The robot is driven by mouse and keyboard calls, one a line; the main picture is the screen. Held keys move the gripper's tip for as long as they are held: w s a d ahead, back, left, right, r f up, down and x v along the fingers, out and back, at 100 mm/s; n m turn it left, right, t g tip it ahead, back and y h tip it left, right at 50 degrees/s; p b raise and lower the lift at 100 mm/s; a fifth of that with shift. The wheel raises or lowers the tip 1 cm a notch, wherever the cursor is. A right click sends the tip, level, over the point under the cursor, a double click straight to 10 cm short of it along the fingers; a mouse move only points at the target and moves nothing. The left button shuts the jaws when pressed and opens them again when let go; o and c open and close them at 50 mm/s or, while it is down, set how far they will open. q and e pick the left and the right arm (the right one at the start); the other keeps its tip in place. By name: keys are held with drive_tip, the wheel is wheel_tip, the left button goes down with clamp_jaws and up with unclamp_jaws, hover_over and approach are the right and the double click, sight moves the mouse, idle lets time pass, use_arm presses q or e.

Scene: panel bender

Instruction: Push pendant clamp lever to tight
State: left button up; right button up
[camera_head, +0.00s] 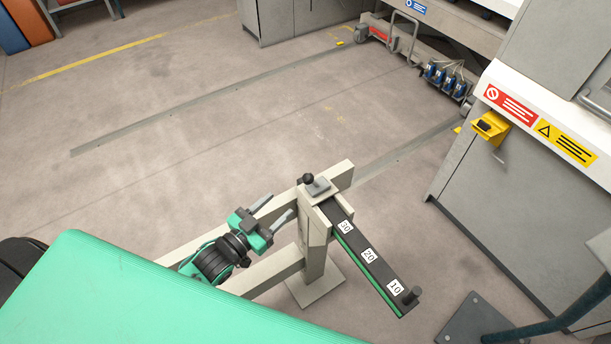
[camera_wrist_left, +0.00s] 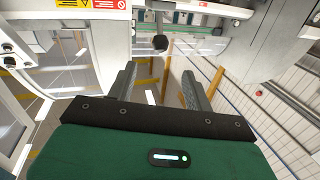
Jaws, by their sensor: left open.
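A small black ball knob (camera_head: 307,178) on a grey block tops a beige post (camera_head: 313,240); I take it for the clamp lever's knob. A dark ball knob (camera_wrist_left: 160,43) also shows in the left wrist view, beyond the fingertips and roughly centred between them. My left gripper (camera_head: 281,204) is open and empty, left of the post top, its fingers pointing up and right toward the knob. The fingers (camera_wrist_left: 158,72) are apart and not touching the knob. The lever's shaft is too small to read. My right gripper is not in view.
A dark arm marked 30, 20, 10 (camera_head: 366,256) runs down right from the post and ends in a dark knob (camera_head: 414,292). Beige rails (camera_head: 262,272) join the post. A grey machine cabinet (camera_head: 520,190) stands right. The floor (camera_head: 180,130) at upper left is mostly clear.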

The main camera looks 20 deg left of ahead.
sight(304, 182)
use_arm(q)
drive_tip(key=p+x, duration=0.2)
drive_tip(key=x, duration=0.9)
drive_tip(key=shift+w+d, duration=0.1)
drive_tip(key=shift+w, duration=0.2)
drive_tip(key=shift+w+d, duration=0.3)
drive_tip(key=shift+w, duration=0.35)
